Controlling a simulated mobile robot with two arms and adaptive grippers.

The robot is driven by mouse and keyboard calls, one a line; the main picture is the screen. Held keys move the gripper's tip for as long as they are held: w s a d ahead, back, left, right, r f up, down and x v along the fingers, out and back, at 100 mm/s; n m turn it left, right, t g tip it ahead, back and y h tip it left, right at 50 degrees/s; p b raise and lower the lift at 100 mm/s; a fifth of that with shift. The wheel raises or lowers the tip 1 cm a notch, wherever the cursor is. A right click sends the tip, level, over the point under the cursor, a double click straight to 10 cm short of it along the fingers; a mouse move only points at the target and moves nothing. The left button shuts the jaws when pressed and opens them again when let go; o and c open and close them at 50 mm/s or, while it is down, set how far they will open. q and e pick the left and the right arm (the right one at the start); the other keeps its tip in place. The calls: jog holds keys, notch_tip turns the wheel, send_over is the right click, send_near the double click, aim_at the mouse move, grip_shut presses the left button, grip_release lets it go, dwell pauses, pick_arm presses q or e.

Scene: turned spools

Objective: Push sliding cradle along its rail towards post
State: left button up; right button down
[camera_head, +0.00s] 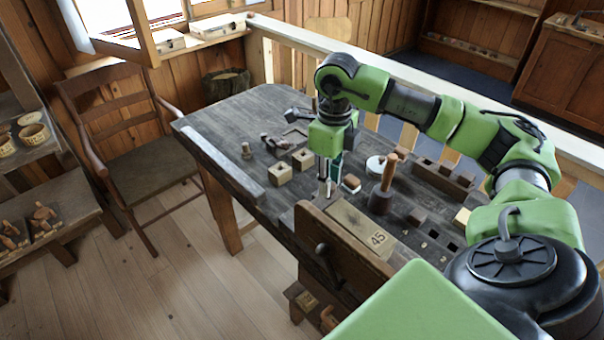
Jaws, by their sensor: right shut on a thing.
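A teal piece shows beside the fingers. I cannot clearly make out the sliding cradle, its rail or the post. Small wooden blocks with holes (280,174) stand left of the gripper. My left gripper is not in view.
A mallet (382,197) stands head down just right of the gripper. A round white piece (374,165) and a dark slotted block (443,178) lie beyond. A wooden vise jaw (335,245) rises at the near edge. The bench's left end is mostly clear.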

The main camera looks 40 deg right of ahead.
jog(key=s+b, duration=0.1)
jog(key=s, duration=0.1)
jog(key=s+b, duration=0.1)
jog(key=s, duration=0.3)
jog(key=shift+d+f+b, duration=0.2)
jog(key=shift+d+b, duration=0.1)
jog(key=shift+b, duration=0.1)
jog(key=shift+s+b, duration=0.3)
jog(key=shift+s, duration=0.35)
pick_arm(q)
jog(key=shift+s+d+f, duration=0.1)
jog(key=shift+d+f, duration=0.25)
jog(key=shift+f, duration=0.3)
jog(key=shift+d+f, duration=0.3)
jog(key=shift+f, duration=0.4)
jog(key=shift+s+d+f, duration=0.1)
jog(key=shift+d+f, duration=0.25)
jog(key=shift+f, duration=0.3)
pick_arm(e)
jog(key=shift+s+r, duration=0.1)
jog(key=shift+r, duration=0.05)
jog(key=c, duration=1.8)
grip_release()
jog(key=shift+o, duration=0.2)
